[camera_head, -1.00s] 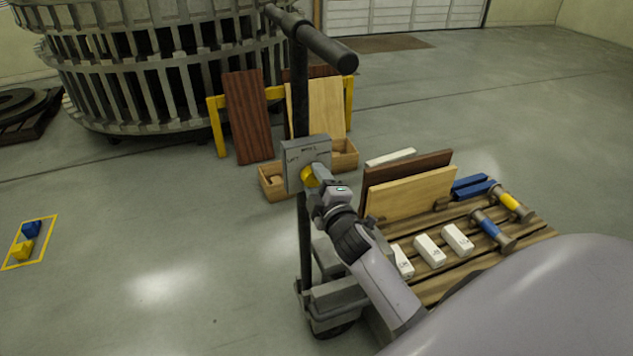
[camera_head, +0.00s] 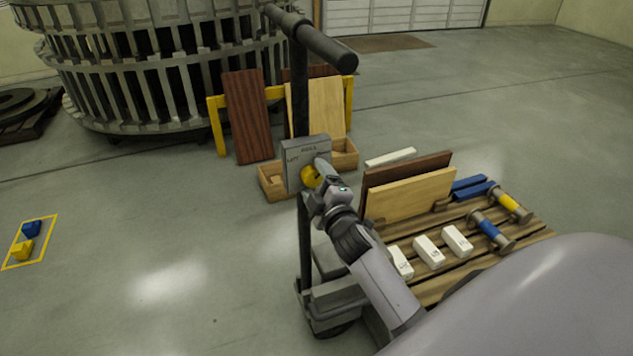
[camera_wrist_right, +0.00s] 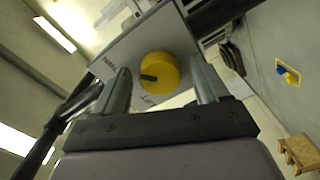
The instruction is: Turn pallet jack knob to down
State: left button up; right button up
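The yellow knob (camera_head: 310,176) sits on the grey control plate (camera_head: 307,150) on the pallet jack's black upright post. In the right wrist view the knob (camera_wrist_right: 165,68) shows a dark pointer mark at its lower left side. "LIFT" is printed by the knob; another label on the plate is hard to read. My right gripper (camera_head: 320,170) is at the plate and partly covers the knob. In the wrist view its fingers (camera_wrist_right: 162,80) are apart, on either side of the knob, with visible gaps. My left gripper is not in view.
The pallet jack's black handle (camera_head: 325,48) rises above the plate. To the right, a wooden pallet (camera_head: 450,287) carries boards, white blocks and blue and yellow rollers. A yellow rack (camera_head: 218,130) with boards stands behind. The floor at left is mostly clear.

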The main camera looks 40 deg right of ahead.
jog(key=shift+s, duration=0.1)
jog(key=v, duration=0.7)
dwell(0.6)
